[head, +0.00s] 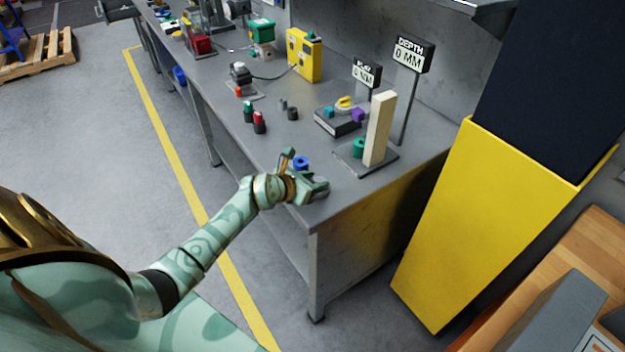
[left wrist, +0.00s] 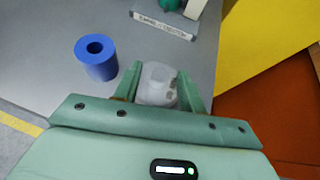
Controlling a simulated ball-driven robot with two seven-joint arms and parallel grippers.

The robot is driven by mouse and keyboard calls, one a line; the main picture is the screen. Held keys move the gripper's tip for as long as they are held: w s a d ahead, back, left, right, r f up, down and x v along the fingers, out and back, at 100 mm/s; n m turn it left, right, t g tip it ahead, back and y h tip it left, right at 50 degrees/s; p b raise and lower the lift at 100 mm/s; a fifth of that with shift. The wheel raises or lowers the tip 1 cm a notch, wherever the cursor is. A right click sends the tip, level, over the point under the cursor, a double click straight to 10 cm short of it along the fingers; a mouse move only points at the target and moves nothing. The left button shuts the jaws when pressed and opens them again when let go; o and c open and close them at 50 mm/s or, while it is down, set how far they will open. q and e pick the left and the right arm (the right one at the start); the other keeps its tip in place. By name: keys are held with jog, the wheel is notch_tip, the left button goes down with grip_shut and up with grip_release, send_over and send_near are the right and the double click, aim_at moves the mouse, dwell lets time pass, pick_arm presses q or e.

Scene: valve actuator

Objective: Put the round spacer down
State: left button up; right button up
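My left gripper (head: 316,187) is low over the front right corner of the bench. In the left wrist view its two green fingers (left wrist: 158,88) close on a rounded pale grey piece (left wrist: 157,82), which fits the round spacer, though its full shape is hidden. I cannot tell whether this piece touches the bench top. A blue ring with a hole (left wrist: 96,57) stands upright on the bench, left of the fingers and apart from them. It also shows in the head view (head: 301,162), just behind my gripper. My right gripper is not in view.
A base plate with a label (left wrist: 163,26) lies ahead of the fingers. It carries a tall pale post (head: 379,128) and a green ring (head: 358,148). A dark tray (head: 339,125) holds coloured pieces. A yellow cabinet (head: 455,230) stands right of the bench.

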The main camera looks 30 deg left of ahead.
pick_arm(q)
jog(key=shift+r, duration=0.2)
jog(key=p+v, duration=0.3)
jog(key=v, duration=0.9)
jog(key=shift+f, duration=0.15)
jog(key=s+d+f+n+g, duration=0.1)
jog(key=s+d+f+n, duration=0.1)
jog(key=s+f+n, duration=0.35)
jog(key=s+d+f+n+y, duration=0.1)
jog(key=s+f+n, duration=0.1)
jog(key=f+n, duration=0.65)
jog(key=s+d+f+n+g, duration=0.15)
jog(key=s+f+n, duration=0.3)
jog(key=f, duration=0.45)
jog(key=s+d+f+n+g, duration=0.2)
jog(key=s+f+n, duration=0.3)
jog(key=s, duration=0.4)
jog(key=s+d+f+n+g+y, duration=0.1)
jog(key=s+f+n, duration=0.4)
jog(key=s, duration=0.5)
jog(key=s+d+f+n+g, duration=0.3)
jog(key=s+f+n+g, duration=0.2)
jog(key=s, duration=0.5)
jog(key=shift+s+f+n, duration=0.25)
jog(key=shift+f+n, duration=0.1)
jog(key=shift+n, duration=0.2)
